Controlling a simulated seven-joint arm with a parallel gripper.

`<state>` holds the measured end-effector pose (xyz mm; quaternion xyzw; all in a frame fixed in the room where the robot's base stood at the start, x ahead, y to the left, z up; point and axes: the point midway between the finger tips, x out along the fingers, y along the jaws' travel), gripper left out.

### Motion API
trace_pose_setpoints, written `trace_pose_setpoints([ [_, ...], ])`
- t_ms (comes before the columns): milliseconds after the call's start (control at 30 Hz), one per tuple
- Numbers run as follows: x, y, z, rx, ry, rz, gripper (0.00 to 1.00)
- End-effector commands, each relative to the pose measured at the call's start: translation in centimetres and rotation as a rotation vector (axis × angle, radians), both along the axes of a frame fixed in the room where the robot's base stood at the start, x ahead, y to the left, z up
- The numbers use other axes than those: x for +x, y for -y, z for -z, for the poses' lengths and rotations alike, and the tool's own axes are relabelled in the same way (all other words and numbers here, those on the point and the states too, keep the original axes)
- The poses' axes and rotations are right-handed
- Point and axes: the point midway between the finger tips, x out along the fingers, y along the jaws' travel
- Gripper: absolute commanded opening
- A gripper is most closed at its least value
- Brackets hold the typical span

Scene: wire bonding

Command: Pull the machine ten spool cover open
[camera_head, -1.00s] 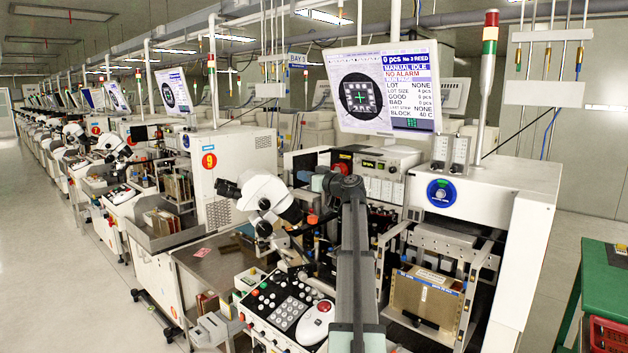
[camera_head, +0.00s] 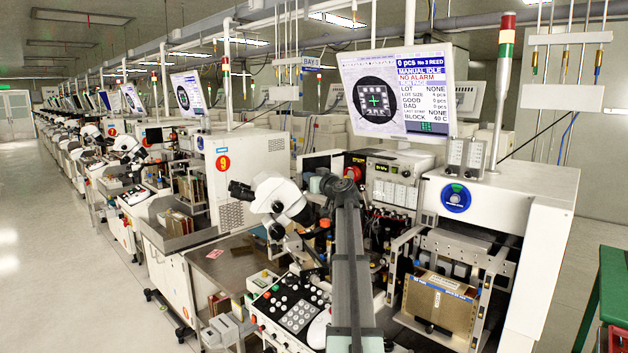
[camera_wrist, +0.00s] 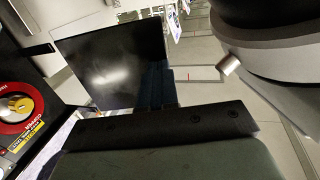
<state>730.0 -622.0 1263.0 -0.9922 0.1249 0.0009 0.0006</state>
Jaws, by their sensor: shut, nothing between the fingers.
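Machine ten is the near machine. A dark, glossy square panel, which looks like its spool cover (camera_wrist: 108,62), fills the upper left of the wrist view. My gripper (camera_wrist: 162,88) shows there as dark blue-teal fingers close together at the panel's lower right edge, with no object between them. I cannot tell whether they touch the panel. In the head view my arm rises in front of the machine, and the gripper end is mostly hidden behind it. A dark panel in a pale frame (camera_head: 321,160) stands behind and left of the arm's top.
A white microscope (camera_head: 280,198) stands just left of my arm, and its body is close at right in the wrist view. A keypad console (camera_head: 298,312) lies below, a monitor (camera_head: 397,95) above.

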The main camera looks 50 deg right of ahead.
Motion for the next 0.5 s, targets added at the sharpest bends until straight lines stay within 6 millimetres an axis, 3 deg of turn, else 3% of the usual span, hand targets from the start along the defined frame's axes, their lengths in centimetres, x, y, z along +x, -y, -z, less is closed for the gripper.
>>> trace_pose_setpoints([
  [200,2.8,0.3,-0.1,-0.001,0.002,0.033,0.00],
  [500,2.9,0.2,0.0,-0.002,0.002,0.033,0.00],
])
